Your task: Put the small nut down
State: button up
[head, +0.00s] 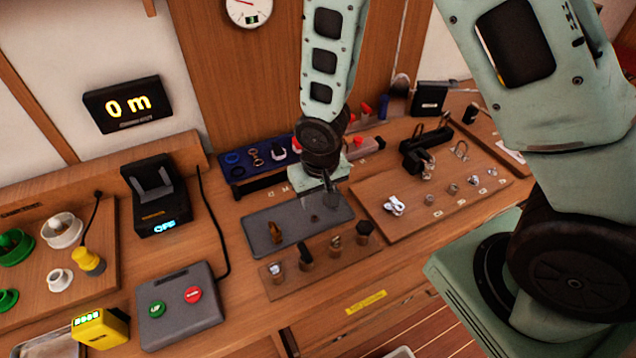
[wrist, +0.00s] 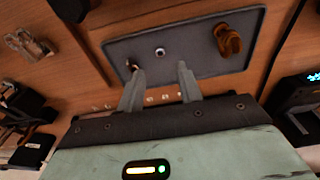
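A small ring-shaped metal piece, which looks like the small nut (wrist: 160,52), lies on the grey tray (wrist: 215,67) in the wrist view. In the head view it is a small dark spot (head: 314,218) on the tray (head: 262,217). My gripper (wrist: 160,69) is open, its two fingers well apart with nothing between them. The nut shows just beyond the fingertips, about midway between them. In the head view my gripper (head: 329,196) is over the tray's right part. A small shiny piece (wrist: 131,65) shows at the left fingertip; I cannot tell whether they touch.
A brown, brass-like fitting (head: 275,232) stands on the tray's left part. A wooden strip with several fittings (head: 320,266) lies in front. A wooden board (head: 398,229) with shackles and small nuts is to the right. A button box (head: 180,305) is at left.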

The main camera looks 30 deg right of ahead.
jog(key=s+a+r+n, duration=0.3)
jog(key=s+r+n, duration=0.1)
jog(key=s+r, duration=0.5)
jog(key=s+a+r+n+g, duration=0.1)
jog(key=s+a+r+n, duration=0.2)
jog(key=s+r, duration=0.6)
jog(key=shift+s+a+r+n+y, duration=0.15)
jog(key=shift+a+r+n+y, duration=0.15)
jog(key=shift+a+r+n, duration=0.15)
notch_tip(320, 180, down, 3)
jog(key=b, duration=0.3)
jog(key=shift+b, duration=0.3)
